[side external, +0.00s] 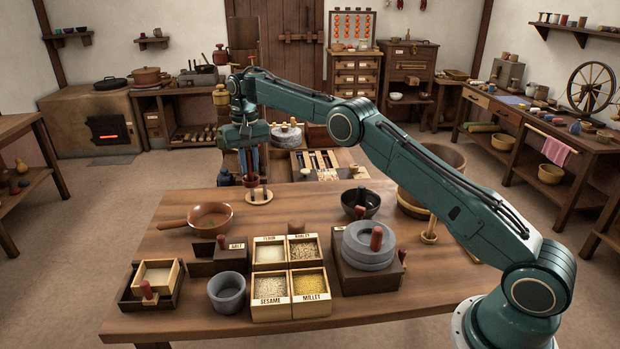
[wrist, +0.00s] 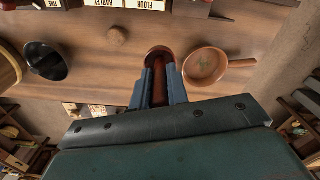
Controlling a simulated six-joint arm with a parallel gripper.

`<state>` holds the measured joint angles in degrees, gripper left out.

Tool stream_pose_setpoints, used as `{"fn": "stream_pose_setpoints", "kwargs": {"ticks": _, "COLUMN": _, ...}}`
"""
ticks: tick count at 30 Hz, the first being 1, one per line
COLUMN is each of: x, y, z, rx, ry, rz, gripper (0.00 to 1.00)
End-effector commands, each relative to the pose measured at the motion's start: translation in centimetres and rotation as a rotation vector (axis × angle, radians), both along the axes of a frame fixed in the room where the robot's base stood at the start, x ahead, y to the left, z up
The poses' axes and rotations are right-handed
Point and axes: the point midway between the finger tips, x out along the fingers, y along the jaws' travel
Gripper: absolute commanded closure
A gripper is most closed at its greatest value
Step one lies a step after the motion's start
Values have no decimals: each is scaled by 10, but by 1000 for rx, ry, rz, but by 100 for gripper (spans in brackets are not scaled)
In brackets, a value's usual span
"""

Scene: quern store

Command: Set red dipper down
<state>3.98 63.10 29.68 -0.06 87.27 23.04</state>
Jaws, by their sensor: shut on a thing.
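My gripper (side external: 250,172) points down at the far edge of the table and is shut on the red dipper (side external: 250,181). In the wrist view the dipper's dark red cup (wrist: 158,50) shows just beyond the blue fingers of my gripper (wrist: 160,80), with its handle between them. The cup is right above or beside a small round wooden stand (side external: 259,197) with pale upright parts. I cannot tell whether they touch. The stand is hidden in the wrist view.
A brown pan (side external: 211,216) stands left of the dipper; a black bowl (side external: 360,204) stands to its right. Labelled grain boxes (side external: 269,285), a grey mortar (side external: 227,293) and a stone quern (side external: 369,246) fill the near side. Bare tabletop (side external: 300,207) lies between stand and black bowl.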

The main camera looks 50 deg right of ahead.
Motion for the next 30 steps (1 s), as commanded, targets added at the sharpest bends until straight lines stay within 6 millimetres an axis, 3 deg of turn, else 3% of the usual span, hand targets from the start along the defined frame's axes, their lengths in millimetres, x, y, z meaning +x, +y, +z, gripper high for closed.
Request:
{"fn": "stream_pose_setpoints", "kwargs": {"ticks": 5, "x": 0, "y": 0, "z": -3, "rx": 0, "ry": 1, "rz": 0, "gripper": 100}}
{"fn": "stream_pose_setpoints", "kwargs": {"ticks": 11, "x": 0, "y": 0, "z": -20, "rx": 0, "ry": 2, "rz": 0, "gripper": 100}}
{"fn": "stream_pose_setpoints", "kwargs": {"ticks": 30, "x": -1, "y": 0, "z": -137, "rx": 0, "ry": 3, "rz": 0, "gripper": 100}}
